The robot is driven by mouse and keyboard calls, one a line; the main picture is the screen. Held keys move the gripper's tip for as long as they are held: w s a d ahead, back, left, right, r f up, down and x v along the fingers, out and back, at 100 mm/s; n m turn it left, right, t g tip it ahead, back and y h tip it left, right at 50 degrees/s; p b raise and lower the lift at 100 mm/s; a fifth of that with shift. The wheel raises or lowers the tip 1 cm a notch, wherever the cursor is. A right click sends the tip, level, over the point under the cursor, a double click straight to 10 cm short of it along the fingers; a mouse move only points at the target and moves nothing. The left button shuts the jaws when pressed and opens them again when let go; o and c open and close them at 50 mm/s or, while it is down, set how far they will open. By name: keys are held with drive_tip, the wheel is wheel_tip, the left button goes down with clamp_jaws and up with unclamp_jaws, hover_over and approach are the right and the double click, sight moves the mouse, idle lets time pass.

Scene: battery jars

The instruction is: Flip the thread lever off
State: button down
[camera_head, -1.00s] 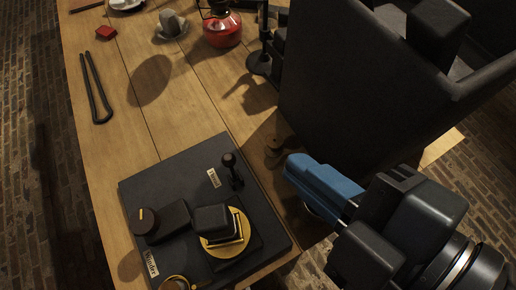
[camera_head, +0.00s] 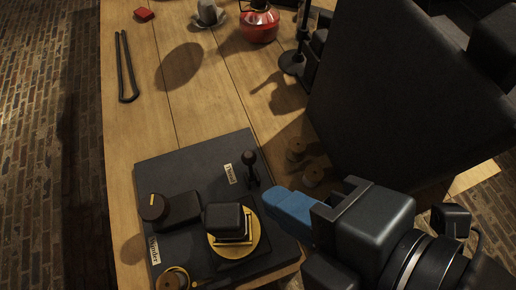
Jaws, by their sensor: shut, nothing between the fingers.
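The thread lever (camera_head: 250,167) is a short black stick with a rounded knob. It stands up from the dark panel (camera_head: 190,158) near its right edge, beside a small pale label (camera_head: 230,173) that looks like "Thread". My gripper (camera_head: 272,200) has blue fingers, shut and empty. Its fingertips are just below and right of the lever in the head view, over the panel's right edge. I cannot tell whether they touch the lever. My gripper's body hides the panel's lower right surroundings.
The panel also carries a round dark knob (camera_head: 153,207), a black block on a yellow disc (camera_head: 223,218) and a "Winder" label (camera_head: 154,249). Wooden spools (camera_head: 296,149) stand right of it. A large black machine (camera_head: 400,90) blocks the right. The wooden table (camera_head: 200,110) is mostly clear behind the panel.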

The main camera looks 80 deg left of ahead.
drive_tip(key=f, duration=0.1)
drive_tip(key=b, duration=0.4)
hover_over(250, 167)
drive_tip(key=d, duration=0.3)
drive_tip(key=shift+w+a+f, duration=0.1)
drive_tip(key=shift+w+f, duration=0.05)
drive_tip(key=shift+f, duration=1.1)
drive_tip(key=shift+w+f, duration=0.15)
drive_tip(key=shift+f, duration=1.05)
